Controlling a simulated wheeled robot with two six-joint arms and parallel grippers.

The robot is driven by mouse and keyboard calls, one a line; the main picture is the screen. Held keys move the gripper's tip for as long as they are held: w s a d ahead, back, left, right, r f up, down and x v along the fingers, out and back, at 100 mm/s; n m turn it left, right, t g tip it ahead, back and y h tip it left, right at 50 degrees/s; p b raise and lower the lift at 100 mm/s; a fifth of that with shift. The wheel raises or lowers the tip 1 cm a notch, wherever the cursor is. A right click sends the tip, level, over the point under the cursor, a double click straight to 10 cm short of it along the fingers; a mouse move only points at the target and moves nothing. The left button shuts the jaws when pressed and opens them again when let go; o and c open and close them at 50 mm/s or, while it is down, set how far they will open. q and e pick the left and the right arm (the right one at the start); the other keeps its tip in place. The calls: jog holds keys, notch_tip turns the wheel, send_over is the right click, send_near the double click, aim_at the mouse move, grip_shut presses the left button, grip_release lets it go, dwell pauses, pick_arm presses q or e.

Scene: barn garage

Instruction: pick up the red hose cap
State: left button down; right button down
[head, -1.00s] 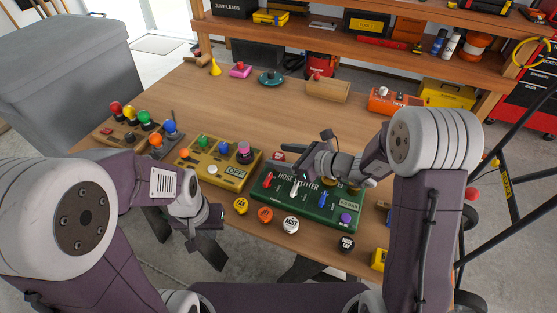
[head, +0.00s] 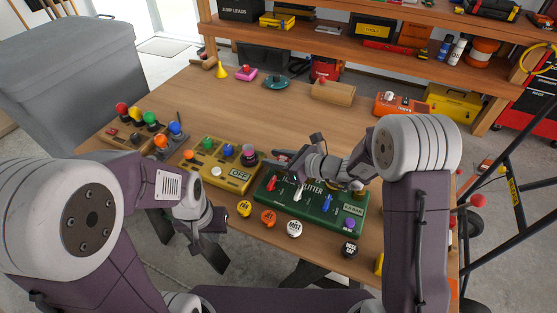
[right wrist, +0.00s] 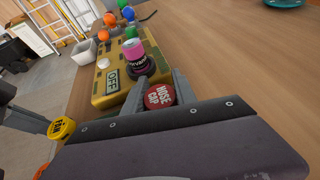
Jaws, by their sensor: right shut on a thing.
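The red hose cap (right wrist: 159,96), a round red disc with white "HOSE CAP" lettering, shows in the right wrist view between the two grey fingers of my right gripper (right wrist: 153,92). The fingers are shut on its sides. In the head view my right gripper (head: 284,160) is at the back left corner of the green hose splitter box (head: 312,205), and the cap is hidden there. I cannot tell whether the cap touches the table. My left gripper (head: 208,222) hangs at the table's front edge, away from the cap; its fingers are unclear.
A yellow box (head: 218,173) with knobs and a pink-topped button (right wrist: 134,52) stands close beside my right gripper. The table's middle (head: 250,110) is clear.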

notch_tip(320, 180, up, 4)
jog(key=shift+r+p, duration=0.1)
jog(key=shift+p, duration=0.5)
jog(key=w+r+p, duration=0.3)
jog(key=w+r, duration=0.3)
jog(key=w, duration=0.5)
jog(key=shift+w+r, duration=0.35)
jog(key=shift+w, duration=0.05)
